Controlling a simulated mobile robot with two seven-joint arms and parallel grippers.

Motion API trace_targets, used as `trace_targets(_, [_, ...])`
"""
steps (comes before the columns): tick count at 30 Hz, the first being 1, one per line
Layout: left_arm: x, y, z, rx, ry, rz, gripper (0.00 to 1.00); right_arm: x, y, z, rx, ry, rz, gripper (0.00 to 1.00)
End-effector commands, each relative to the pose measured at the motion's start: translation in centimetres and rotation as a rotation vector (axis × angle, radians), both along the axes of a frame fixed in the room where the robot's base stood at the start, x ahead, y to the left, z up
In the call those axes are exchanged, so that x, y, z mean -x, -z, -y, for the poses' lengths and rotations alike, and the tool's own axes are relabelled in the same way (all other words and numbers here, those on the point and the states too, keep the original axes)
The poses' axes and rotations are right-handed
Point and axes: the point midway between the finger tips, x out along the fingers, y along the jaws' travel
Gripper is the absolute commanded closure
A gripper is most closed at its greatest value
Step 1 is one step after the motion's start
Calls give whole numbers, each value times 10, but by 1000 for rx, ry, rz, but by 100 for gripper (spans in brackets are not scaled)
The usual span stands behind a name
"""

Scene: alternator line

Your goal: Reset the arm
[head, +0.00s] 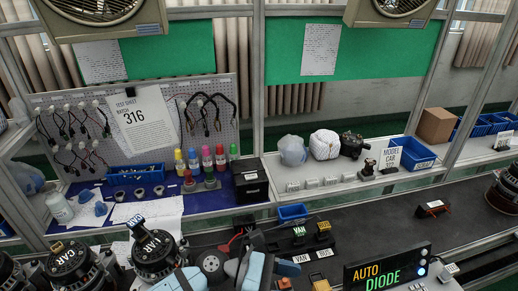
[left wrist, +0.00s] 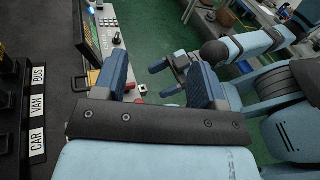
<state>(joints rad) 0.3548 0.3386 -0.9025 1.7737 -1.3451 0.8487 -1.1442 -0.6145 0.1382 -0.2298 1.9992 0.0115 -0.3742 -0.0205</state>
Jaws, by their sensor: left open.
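My left gripper (left wrist: 160,82) shows in the left wrist view with its two blue fingers apart and nothing between them. In the head view the light blue left arm and gripper (head: 272,262) reach in at the bottom middle, beside the sign and the small labelled boxes; the fingers are partly hidden there. My right gripper (left wrist: 163,78) shows beyond the left fingers in the left wrist view, its fingers apart and empty, above the green floor. It is not seen in the head view.
A lit AUTO DIODE sign (head: 385,268) is at the lower right. A dark conveyor (head: 385,215) runs behind, with a blue bin (head: 292,212). A pegboard bench (head: 225,200) holds coloured bottles and a black box.

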Motion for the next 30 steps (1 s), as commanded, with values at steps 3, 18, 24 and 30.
trace_targets(3, [-7,-25,-12,250,-236,-477,35,2,-5,0,1,0,-5,23])
trace_targets(18, [25,115,-216,1356,-928,-2450,35,3,-20,1,5,2,-10,23])
trace_targets(24, [79,160,-253,-1403,846,2360,35,2,-25,1,4,3,-6,23])
trace_targets(30, [92,169,-260,-1376,803,2273,35,2,-26,1,3,3,-4,23])
